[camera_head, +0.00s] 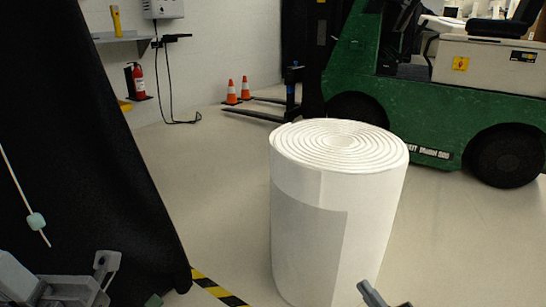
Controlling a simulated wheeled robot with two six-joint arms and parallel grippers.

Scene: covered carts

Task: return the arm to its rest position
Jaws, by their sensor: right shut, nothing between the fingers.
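My right gripper (380,296) shows only by its dark tip at the bottom edge, in front of the lower right of a white roll. It is shut and empty. The rest of the right arm is out of the picture. Grey parts of my left arm (62,288) show in the bottom left corner, in front of a black cover. I cannot make out the left gripper's fingers or whether they are open.
The large white roll (310,230) stands upright on the floor. The black cover (85,150) hangs at the left, with a cord and a pale bead (36,221). A green forklift (440,110) and orange cones (231,92) stand behind. Floor left of the roll is clear.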

